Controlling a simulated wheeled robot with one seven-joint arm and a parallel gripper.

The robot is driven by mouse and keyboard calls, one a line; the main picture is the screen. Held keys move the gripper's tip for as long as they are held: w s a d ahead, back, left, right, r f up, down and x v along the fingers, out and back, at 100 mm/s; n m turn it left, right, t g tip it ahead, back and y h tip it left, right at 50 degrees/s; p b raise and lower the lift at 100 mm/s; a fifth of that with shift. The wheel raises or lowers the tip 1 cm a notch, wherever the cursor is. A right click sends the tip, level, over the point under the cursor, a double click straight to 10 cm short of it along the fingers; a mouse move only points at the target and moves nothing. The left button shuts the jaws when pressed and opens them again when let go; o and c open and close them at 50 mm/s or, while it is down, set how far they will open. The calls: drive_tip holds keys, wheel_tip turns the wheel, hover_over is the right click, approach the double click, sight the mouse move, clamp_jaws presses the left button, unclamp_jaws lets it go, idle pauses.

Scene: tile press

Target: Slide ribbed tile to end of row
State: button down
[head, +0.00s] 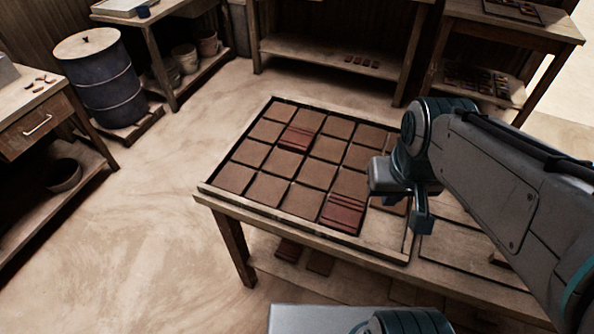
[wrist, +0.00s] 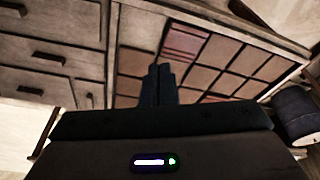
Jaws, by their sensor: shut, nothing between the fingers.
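A dark red ribbed tile (head: 342,213) lies in the front row of the tile grid, at the near edge of the wooden tray (head: 300,222). It also shows in the wrist view (wrist: 185,42), beyond my fingertips. To its right in the head view is a bare stretch of tray floor (head: 385,236). A second dark red ribbed tile (head: 297,138) lies farther back among plain brown tiles (head: 268,188). My gripper (head: 421,222) is right of the front ribbed tile, apart from it. In the wrist view its fingers (wrist: 158,72) are together and empty. My arm hides the tray's right part.
The tray's raised rim bounds the tiles. A lower shelf under the table holds loose tiles (head: 319,262). A blue barrel (head: 100,80), a drawer bench (head: 35,125) and back benches (head: 340,48) stand apart, with open floor (head: 160,190) between.

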drive_tip(key=w+a+f+n+g+h, duration=0.1)
drive_tip(key=w+a+f+n+g, duration=0.15)
drive_tip(key=w+a+n, duration=0.55)
drive_tip(key=n+g+h+b, duration=0.1)
drive_tip(key=n+h, duration=0.1)
drive_tip(key=n, duration=0.4)
approach(319, 211)
drive_tip(key=w+a+r, duration=0.2)
drive_tip(key=a+r, duration=0.1)
drive_tip(key=a, duration=0.1)
drive_tip(key=x, duration=0.8)
drive_tip(key=shift+s+a+f, duration=0.1)
drive_tip(key=shift+a+f, duration=0.1)
drive_tip(key=shift+f, duration=0.2)
drive_tip(key=d, duration=0.2)
drive_tip(key=s+d, duration=0.1)
drive_tip(key=shift+f, duration=0.25)
drive_tip(key=shift+s+d, duration=0.2)
drive_tip(key=shift+d, duration=0.3)
